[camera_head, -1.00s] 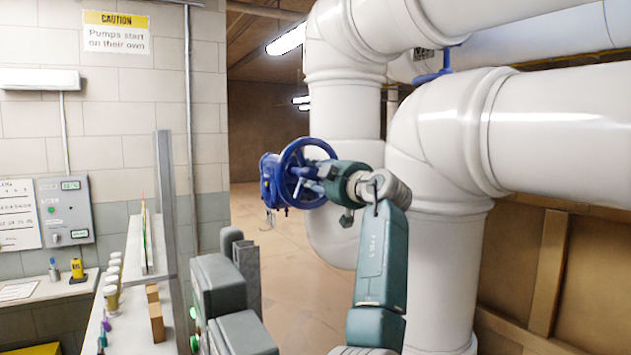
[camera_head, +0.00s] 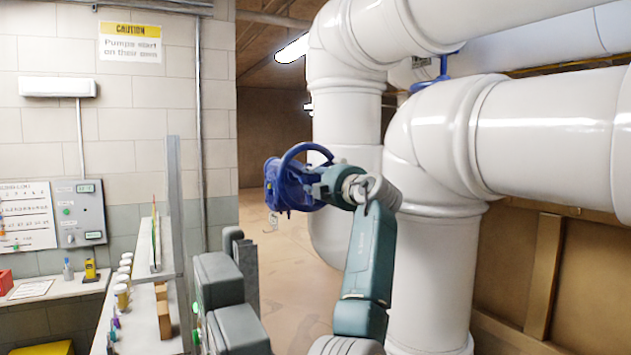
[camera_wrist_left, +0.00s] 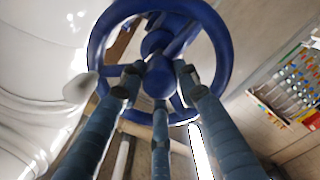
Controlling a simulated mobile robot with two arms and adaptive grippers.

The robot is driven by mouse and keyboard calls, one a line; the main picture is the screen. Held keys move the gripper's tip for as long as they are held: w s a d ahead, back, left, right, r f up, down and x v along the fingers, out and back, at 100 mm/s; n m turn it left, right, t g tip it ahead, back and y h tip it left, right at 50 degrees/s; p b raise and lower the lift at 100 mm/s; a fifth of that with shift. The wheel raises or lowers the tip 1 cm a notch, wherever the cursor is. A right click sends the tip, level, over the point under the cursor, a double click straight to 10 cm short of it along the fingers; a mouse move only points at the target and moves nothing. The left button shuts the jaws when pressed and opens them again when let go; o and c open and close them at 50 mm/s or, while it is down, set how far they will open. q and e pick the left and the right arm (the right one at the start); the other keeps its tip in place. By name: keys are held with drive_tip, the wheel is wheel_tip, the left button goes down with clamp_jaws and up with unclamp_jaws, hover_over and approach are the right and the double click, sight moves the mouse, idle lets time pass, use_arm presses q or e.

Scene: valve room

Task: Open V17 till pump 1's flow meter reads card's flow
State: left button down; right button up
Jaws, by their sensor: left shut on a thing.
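A blue valve handwheel (camera_head: 292,160) stands in the middle of the head view, on a blue valve body (camera_head: 272,188). I cannot read a label on it. My left gripper (camera_head: 313,187) is at the wheel from the right. In the left wrist view the gripper (camera_wrist_left: 158,82) has its fingers at the hub and spokes of the wheel (camera_wrist_left: 222,62), shut on it. A grey wall box with a small display (camera_head: 87,188) is at the left; its reading is too small to tell. A paper sheet (camera_head: 32,289) lies on the bench; its text is unreadable. My right gripper is out of view.
Large white pipes (camera_head: 440,140) fill the right side, close beside my left arm. A second blue valve handle (camera_head: 435,75) is on them. A bench (camera_head: 60,300) and a shelf with small jars (camera_head: 122,290) are at the left. The floor behind the wheel is clear.

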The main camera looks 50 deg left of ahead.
use_arm(q)
drive_tip(key=c, duration=1.3)
unclamp_jaws()
drive_tip(key=shift+w+f, duration=0.1)
drive_tip(key=shift+f, duration=0.15)
drive_tip(key=shift+o, duration=0.2)
drive_tip(key=shift+r, duration=0.1)
drive_tip(key=v, duration=1.2)
drive_tip(key=shift+d, duration=0.1)
